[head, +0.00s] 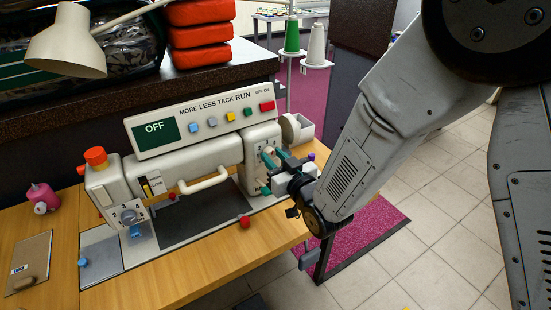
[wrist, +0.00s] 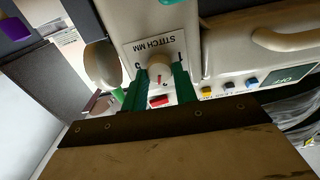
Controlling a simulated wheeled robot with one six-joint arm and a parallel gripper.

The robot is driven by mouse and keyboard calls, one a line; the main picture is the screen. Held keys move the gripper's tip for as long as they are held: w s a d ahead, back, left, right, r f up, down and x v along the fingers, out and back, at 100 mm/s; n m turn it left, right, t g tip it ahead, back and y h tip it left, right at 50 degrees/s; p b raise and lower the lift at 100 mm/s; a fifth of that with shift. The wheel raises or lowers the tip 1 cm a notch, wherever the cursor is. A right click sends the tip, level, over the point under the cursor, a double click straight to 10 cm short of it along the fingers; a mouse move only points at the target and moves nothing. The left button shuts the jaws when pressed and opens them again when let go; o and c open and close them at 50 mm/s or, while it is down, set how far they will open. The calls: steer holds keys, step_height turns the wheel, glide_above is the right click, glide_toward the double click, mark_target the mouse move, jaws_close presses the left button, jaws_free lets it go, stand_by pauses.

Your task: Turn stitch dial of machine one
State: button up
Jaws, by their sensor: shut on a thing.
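Machine one (head: 215,157) is a pale sewing machine on a wooden table, and its display reads OFF. The stitch dial (wrist: 158,72) is a round cream knob with a small red mark, on a white plate (wrist: 157,47) lettered STITCH MM, upside down in the wrist view. My gripper (wrist: 161,78) has its two green fingers on either side of the dial, shut on it.
Coloured buttons (head: 230,116) line the machine's top panel. Green and white thread cones (head: 292,36) stand behind it. A lamp (head: 70,42) and red stacked bundles (head: 200,35) are on the dark ledge. Tiled floor is open at right.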

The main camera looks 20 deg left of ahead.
steer(key=m, duration=0.6)
steer(key=shift+f, duration=0.1)
steer(key=shift+m, duration=0.3)
stand_by(0.3)
steer(key=o, duration=1)
steer(key=shift+c, duration=0.2)
steer(key=shift+d, duration=0.1)
steer(key=v, duration=0.8)
